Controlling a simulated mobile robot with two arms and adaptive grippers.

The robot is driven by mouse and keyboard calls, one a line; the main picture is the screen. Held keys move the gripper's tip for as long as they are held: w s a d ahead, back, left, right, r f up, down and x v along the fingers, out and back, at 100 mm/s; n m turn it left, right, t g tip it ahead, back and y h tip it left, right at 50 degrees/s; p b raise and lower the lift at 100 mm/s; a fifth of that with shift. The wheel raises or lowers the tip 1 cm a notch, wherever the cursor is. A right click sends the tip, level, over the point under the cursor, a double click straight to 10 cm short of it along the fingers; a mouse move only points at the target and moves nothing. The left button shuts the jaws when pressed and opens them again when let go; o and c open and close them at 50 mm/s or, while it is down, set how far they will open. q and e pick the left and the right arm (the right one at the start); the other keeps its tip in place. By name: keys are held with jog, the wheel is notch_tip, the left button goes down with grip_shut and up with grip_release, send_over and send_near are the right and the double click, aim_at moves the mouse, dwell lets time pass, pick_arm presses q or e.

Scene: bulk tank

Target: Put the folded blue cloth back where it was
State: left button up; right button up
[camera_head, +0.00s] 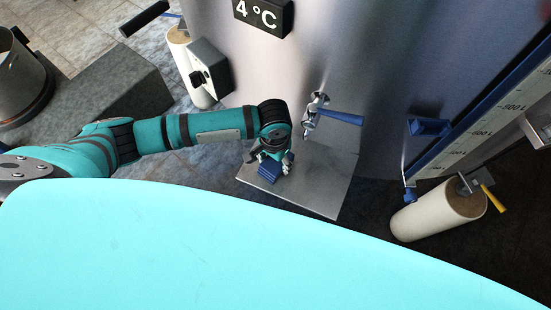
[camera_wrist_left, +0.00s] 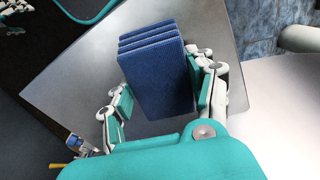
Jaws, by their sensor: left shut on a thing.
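The folded blue cloth (camera_wrist_left: 157,75) is a thick, layered block. In the left wrist view it stands between the two fingers of my left gripper (camera_wrist_left: 160,92), which is shut on it. In the head view the cloth (camera_head: 269,170) shows below my left gripper (camera_head: 272,160), over the left part of a grey metal shelf (camera_head: 312,180). The shelf also shows behind the cloth in the wrist view (camera_wrist_left: 80,75). I cannot tell whether the cloth touches the shelf. My right gripper is not in view.
A tap with a blue lever (camera_head: 340,117) sticks out of the steel tank (camera_head: 350,50) just right of my left gripper. A white cylindrical leg (camera_head: 430,215) and a yellow handle (camera_head: 494,198) stand further right. The shelf's right part is bare.

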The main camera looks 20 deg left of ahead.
aim_at(275, 162)
pick_arm(q)
jog(key=o, duration=1)
jog(key=shift+o, duration=0.2)
notch_tip(275, 162, up, 12)
jog(key=shift+s, duration=0.1)
